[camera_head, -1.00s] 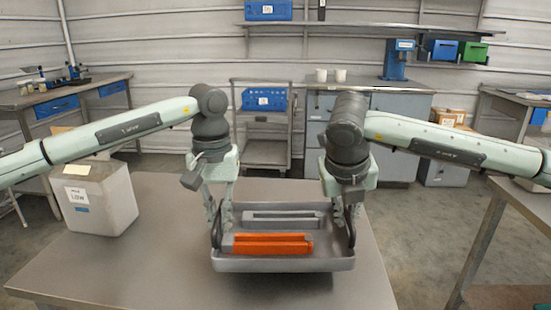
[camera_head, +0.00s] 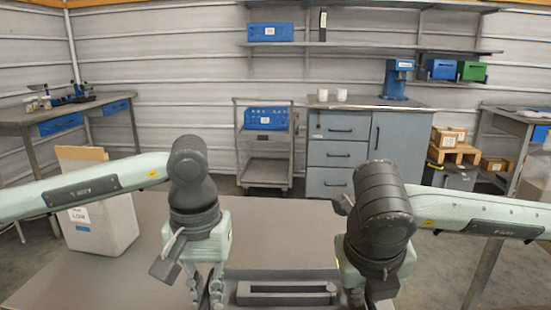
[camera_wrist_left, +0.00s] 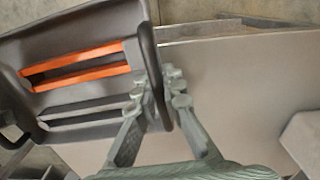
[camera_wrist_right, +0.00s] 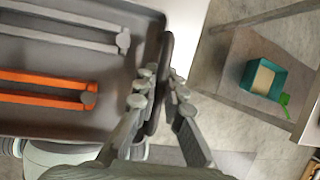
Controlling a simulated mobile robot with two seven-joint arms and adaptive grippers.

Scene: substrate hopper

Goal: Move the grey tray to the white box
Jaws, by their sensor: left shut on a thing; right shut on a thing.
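The grey tray (camera_head: 285,274) shows only partly at the bottom of the head view. Its grey inside also shows in the right wrist view (camera_wrist_right: 50,118) and in the left wrist view (camera_wrist_left: 75,22). Inside lie an orange part (camera_wrist_left: 75,65) and a grey part (camera_head: 286,294). My left gripper (camera_wrist_left: 170,88) is shut on the dark handle at one end. My right gripper (camera_wrist_right: 158,92) is shut on the dark handle at the opposite end. The white box (camera_head: 108,228), with a label and a brown flap or sheet, stands on the table left of my left gripper.
The metal table (camera_head: 130,285) has bare surface between the white box and the tray. A trolley with a blue bin (camera_head: 266,118) and a grey cabinet (camera_head: 343,150) stand behind. In the right wrist view a teal container (camera_wrist_right: 262,79) sits on another surface.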

